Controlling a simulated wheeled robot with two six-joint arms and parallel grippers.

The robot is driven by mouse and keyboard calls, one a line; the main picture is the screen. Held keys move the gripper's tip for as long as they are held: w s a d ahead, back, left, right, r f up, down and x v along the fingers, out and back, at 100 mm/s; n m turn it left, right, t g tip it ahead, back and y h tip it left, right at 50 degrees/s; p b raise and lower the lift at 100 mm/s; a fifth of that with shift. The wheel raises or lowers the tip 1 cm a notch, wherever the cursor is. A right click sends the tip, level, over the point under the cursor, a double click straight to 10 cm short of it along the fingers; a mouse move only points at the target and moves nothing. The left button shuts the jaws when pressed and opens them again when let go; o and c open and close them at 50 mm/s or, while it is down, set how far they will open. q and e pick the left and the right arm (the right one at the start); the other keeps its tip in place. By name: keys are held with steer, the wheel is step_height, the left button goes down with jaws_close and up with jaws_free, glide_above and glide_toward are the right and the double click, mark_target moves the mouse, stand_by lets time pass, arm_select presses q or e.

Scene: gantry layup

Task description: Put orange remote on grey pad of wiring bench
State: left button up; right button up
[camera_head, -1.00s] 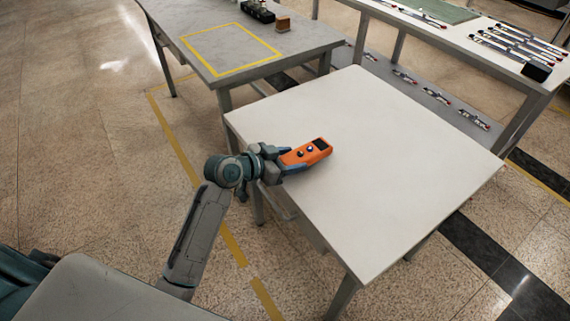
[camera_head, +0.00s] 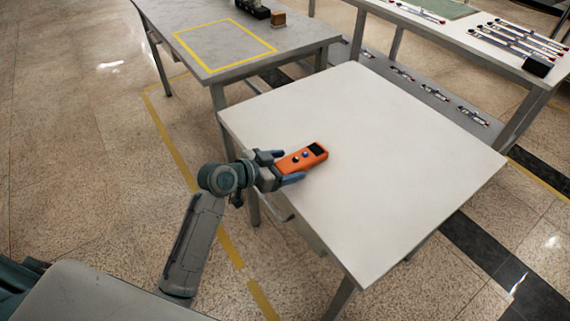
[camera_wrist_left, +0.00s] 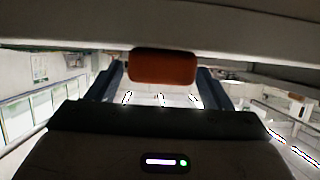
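The orange remote (camera_head: 303,157), with a dark screen and round buttons, lies on or just above the white table top near its left edge. My left gripper (camera_head: 281,167) is at its near end, with blue-tipped fingers spread on either side. In the left wrist view the remote's end (camera_wrist_left: 163,67) sits between the two fingers, with a gap showing at the left finger. A grey-green pad (camera_head: 447,8) lies on the bench at the upper right, partly cut off by the frame; I cannot tell if it is the grey pad. My right gripper is not in view.
The white table (camera_head: 400,150) is otherwise bare. A grey table (camera_head: 165,25) with a yellow taped square, dark items and a brown block (camera_head: 278,19) stands behind. The upper-right bench holds several cables or tools (camera_head: 515,40) and a black box (camera_head: 538,66).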

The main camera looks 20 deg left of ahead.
arm_select(q)
steer(key=shift+r, duration=0.1)
steer(key=shift+s+a, duration=0.15)
steer(key=shift+a, duration=0.05)
steer(key=v, duration=1.1)
steer(key=shift+s+r, duration=0.15)
steer(key=shift+r, duration=0.1)
